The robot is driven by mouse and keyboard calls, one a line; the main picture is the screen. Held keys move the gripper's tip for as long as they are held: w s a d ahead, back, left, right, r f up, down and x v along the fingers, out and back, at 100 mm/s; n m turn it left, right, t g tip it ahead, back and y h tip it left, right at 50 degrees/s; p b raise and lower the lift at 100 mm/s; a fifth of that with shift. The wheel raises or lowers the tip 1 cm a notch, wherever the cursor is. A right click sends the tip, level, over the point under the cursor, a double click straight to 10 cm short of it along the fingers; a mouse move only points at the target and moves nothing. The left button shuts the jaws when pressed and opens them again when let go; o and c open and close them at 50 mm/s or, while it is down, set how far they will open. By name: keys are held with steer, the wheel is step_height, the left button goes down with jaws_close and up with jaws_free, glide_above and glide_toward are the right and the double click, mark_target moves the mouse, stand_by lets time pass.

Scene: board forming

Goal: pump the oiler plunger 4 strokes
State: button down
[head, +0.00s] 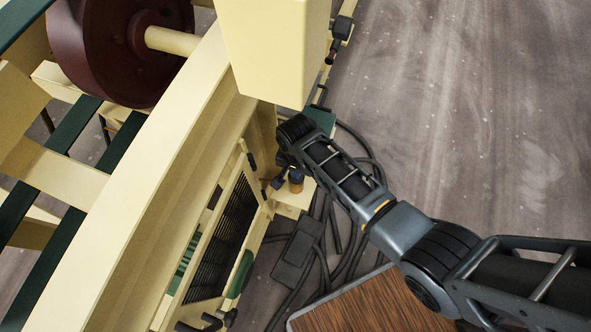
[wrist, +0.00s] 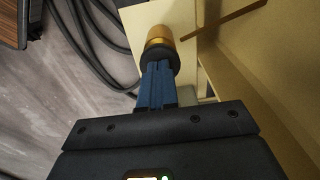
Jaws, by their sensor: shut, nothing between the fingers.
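The oiler (wrist: 159,34) is a small brass-coloured cylinder with a dark cap, on a cream ledge of the machine. It also shows in the head view (head: 296,186), low beside the cream frame. My gripper (wrist: 157,68) has blue fingers, shut together and empty. In the wrist view the fingertips overlap the near edge of the dark cap; I cannot tell whether they touch it. In the head view my gripper (head: 279,182) is small and partly dark, just left of the oiler. The plunger is not distinct from the dark cap.
The cream machine frame (head: 150,185) rises close on the left, with a large cream housing (head: 275,45) above my wrist. Black cables (head: 350,255) lie on the floor to the right. A wooden-topped table (head: 370,305) stands at the bottom. Open floor (head: 470,110) spreads at upper right.

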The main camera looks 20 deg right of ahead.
step_height(320, 180, up, 3)
steer(key=p, duration=0.3)
steer(key=shift+p, duration=0.3)
stand_by(0.3)
step_height(320, 180, up, 7)
steer(key=p, duration=0.7)
steer(key=shift+s, duration=0.1)
stand_by(0.4)
